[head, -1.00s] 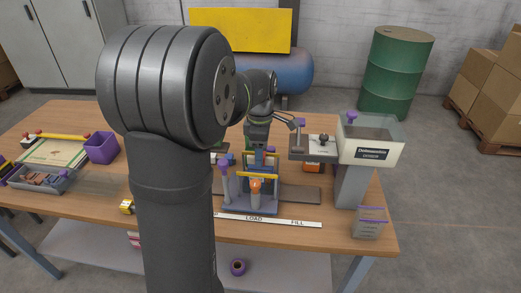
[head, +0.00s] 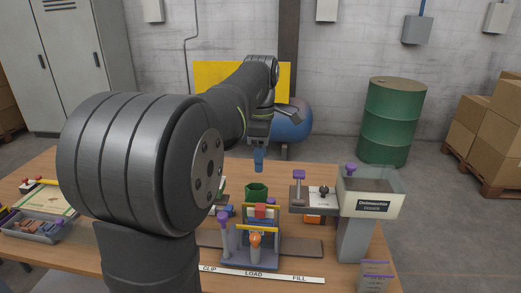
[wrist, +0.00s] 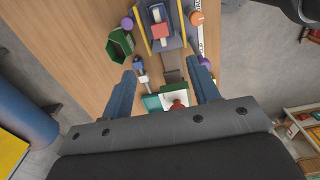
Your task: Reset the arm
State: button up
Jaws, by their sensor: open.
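My gripper (head: 259,160) hangs above the back part of the table in the head view, with its blue fingers pointing down. It is open and empty. In the wrist view the two blue fingers stand wide apart around an empty gap (wrist: 163,88). The blue-grey loading fixture (head: 250,259) with yellow bars and a red block (head: 260,211) stands on the table below and in front of the gripper. The fixture also shows at the top of the wrist view (wrist: 174,40). My arm hides much of the table's left side.
A green open container (head: 257,191) stands behind the fixture. The filler machine (head: 370,207) with its hopper stands to the right. A grey tray (head: 32,233) of small pieces lies at the left. A blue tank (head: 292,126) and yellow panel (head: 212,76) are behind the table.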

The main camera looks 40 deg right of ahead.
aim_at(260, 206)
jog(key=shift+r, duration=0.7)
jog(key=shift+f, duration=0.15)
notch_tip(260, 206, down, 17)
jog(key=shift+f, duration=0.1)
dwell(0.4)
